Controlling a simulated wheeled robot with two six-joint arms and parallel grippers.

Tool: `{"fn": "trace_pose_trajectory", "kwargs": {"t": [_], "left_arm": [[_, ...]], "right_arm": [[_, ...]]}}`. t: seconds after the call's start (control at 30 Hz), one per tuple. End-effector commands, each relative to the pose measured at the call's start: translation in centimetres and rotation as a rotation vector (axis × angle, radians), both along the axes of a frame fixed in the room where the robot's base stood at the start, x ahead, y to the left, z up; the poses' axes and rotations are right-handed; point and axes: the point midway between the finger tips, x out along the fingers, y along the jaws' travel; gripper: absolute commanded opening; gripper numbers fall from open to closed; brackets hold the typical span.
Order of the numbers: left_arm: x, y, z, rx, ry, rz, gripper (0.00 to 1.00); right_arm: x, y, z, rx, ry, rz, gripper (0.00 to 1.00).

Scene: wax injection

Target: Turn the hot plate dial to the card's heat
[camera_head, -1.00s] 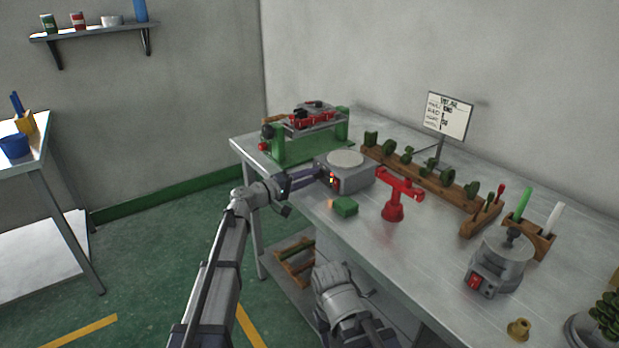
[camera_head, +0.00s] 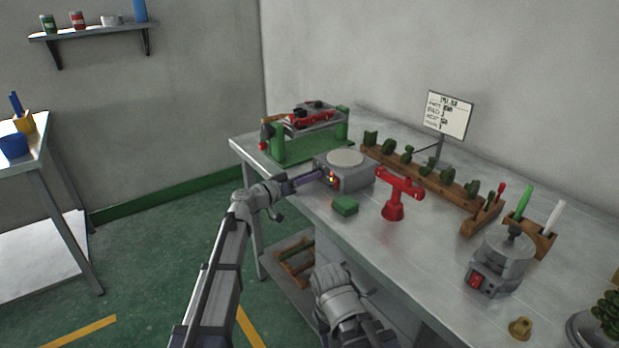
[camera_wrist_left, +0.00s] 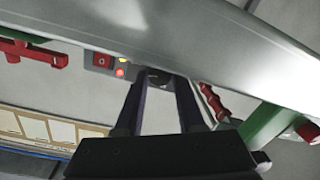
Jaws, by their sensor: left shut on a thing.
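The grey hot plate (camera_head: 352,180) with a pale round top stands near the table's far left. Its front has a red switch (camera_wrist_left: 103,60) and small lit yellow and red lamps (camera_wrist_left: 120,72). My left gripper (camera_head: 319,176) reaches its front from the left and is shut on the dark dial (camera_wrist_left: 156,77), which its fingers largely cover. The dial's mark and setting cannot be read. The white card (camera_head: 447,116) stands on a post at the back; its writing is too small to read. My right arm shows at the bottom, but its fingers do not.
A green press (camera_head: 292,152) stands behind and left of the hot plate. A green block (camera_head: 344,205) and a red stand (camera_head: 393,206) are in front and to the right. A wooden rack (camera_head: 420,178) and a wax pot (camera_head: 503,260) stand further right.

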Motion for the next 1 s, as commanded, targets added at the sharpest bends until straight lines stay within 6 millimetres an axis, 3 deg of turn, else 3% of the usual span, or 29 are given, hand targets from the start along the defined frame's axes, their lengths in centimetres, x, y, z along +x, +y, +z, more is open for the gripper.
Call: {"fn": "trace_pose_trajectory", "kwargs": {"t": [0.43, 1.0], "left_arm": [[-0.21, -0.06, -0.18, 0.128, -0.169, -0.003, 0.00], [-0.21, -0.06, -0.16, 0.147, -0.194, -0.003, 0.00]], "right_arm": [[0.00, 0.00, -0.30, 0.000, 0.000, 0.000, 0.50], [0.00, 0.00, -0.31, 0.000, 0.000, 0.000, 0.50]]}}
